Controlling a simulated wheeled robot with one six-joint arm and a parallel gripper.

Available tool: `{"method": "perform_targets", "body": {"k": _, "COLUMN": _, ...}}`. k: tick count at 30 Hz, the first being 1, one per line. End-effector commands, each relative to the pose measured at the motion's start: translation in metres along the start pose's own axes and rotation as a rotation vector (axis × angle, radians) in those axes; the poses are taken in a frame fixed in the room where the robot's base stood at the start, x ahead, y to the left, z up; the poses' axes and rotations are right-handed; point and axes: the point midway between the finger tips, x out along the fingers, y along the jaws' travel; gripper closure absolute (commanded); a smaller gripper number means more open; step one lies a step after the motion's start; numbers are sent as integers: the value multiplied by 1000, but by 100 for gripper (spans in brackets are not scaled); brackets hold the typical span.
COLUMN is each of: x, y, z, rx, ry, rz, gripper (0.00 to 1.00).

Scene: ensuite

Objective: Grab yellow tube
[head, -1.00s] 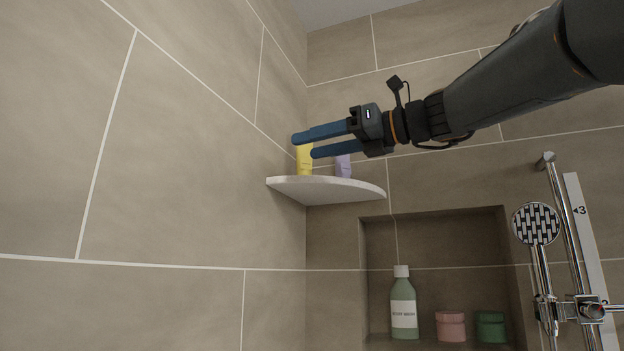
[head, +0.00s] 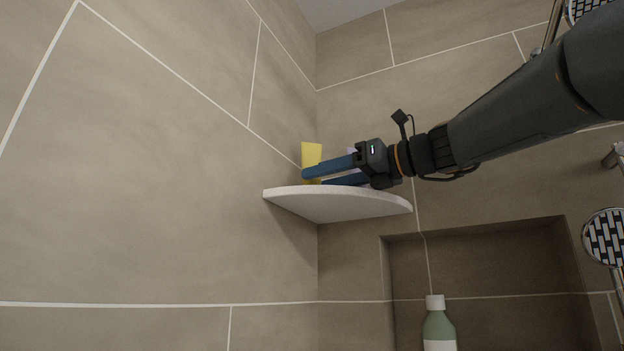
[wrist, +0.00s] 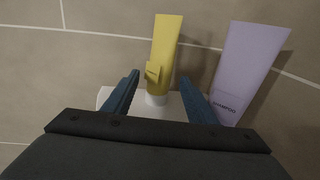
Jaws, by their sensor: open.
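The yellow tube (head: 312,156) stands upright on the white corner shelf (head: 335,207), cap down, near the left wall. In the head view its lower part is partly hidden by my gripper (head: 314,179). In the wrist view the yellow tube (wrist: 165,52) stands just beyond and between the blue fingers of my gripper (wrist: 168,88). The fingers are open and empty, low over the shelf. Whether they touch the tube cannot be told.
A lilac shampoo tube (wrist: 247,68) stands close to the right finger; in the head view it is mostly hidden behind my gripper. Tiled walls meet behind the shelf. A green bottle (head: 439,327) stands in the niche below.

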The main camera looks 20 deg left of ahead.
Motion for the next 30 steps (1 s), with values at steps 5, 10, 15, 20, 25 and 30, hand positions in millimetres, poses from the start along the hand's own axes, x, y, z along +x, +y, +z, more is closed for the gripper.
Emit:
{"method": "perform_targets", "body": {"k": 5, "x": 28, "y": 2, "z": 2, "rx": 1, "ry": 1, "rz": 5, "gripper": 48}}
{"method": "perform_targets", "body": {"k": 10, "x": 38, "y": 1, "z": 0, "rx": 0, "ry": 0, "rz": 1, "gripper": 48}}
{"method": "perform_targets", "body": {"k": 15, "x": 37, "y": 1, "z": 0, "rx": 0, "ry": 0, "rz": 1, "gripper": 52}}
{"method": "perform_targets", "body": {"k": 20, "x": 37, "y": 1, "z": 0, "rx": 0, "ry": 0, "rz": 1, "gripper": 78}}
{"method": "perform_targets", "body": {"k": 25, "x": 37, "y": 1, "z": 0, "rx": -1, "ry": -1, "rz": 1, "gripper": 97}}
{"method": "perform_targets", "body": {"k": 30, "x": 37, "y": 1, "z": 1, "rx": -1, "ry": -1, "rz": 1, "gripper": 97}}
